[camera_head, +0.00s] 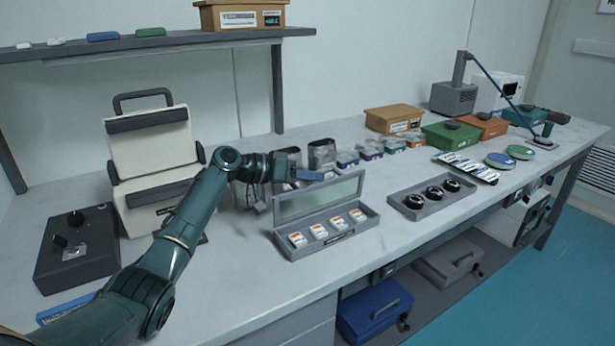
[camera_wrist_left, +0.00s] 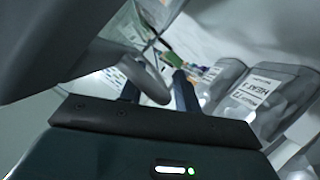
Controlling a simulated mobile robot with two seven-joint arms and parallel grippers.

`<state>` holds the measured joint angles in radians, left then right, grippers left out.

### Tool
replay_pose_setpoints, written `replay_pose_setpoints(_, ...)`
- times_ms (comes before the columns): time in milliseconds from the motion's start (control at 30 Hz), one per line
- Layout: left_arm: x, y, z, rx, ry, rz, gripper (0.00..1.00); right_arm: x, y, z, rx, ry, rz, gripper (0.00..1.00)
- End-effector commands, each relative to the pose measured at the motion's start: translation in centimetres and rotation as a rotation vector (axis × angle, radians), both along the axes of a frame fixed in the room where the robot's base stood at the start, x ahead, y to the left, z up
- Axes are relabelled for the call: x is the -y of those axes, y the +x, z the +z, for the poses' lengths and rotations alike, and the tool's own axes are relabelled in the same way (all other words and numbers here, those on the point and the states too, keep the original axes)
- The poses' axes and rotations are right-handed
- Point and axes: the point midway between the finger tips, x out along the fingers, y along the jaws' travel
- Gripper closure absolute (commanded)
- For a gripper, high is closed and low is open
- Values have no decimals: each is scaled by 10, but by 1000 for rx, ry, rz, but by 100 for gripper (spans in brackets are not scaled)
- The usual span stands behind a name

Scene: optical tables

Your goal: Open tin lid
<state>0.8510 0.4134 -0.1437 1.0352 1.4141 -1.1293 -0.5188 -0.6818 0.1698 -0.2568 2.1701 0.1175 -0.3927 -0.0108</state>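A grey tin (camera_head: 310,250) stands on the bench in the head view. Several white packets with orange marks sit in a row inside it. Its clear, grey-framed lid (camera_head: 318,198) stands raised along the back edge, about upright. My left gripper (camera_head: 318,175) is just behind and above the lid's top edge; whether it touches the lid I cannot tell. In the left wrist view, the two dark fingers (camera_wrist_left: 158,92) stand apart, with a grey curved shape between or beyond them that I cannot identify surely. My right gripper is out of view.
Silver pouches (camera_head: 322,154) stand close behind the gripper and also show in the left wrist view (camera_wrist_left: 262,95). A grey tray (camera_head: 433,206) with round black items lies right of the tin. A white case (camera_head: 150,145) stands left.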

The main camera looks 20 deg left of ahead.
Motion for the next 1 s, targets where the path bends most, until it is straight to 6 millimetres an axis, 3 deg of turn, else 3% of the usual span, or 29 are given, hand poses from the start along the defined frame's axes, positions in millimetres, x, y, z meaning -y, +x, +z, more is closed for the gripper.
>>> replay_pose_setpoints(267, -9, -7, 5, 1, 0, 1, 67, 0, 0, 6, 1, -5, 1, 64)
replay_pose_setpoints(700, -74, -64, 35, 0, 2, 2, 67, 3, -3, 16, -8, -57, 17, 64)
replay_pose_setpoints(1000, -93, -82, 42, -1, 1, 0, 67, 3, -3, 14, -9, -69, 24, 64)
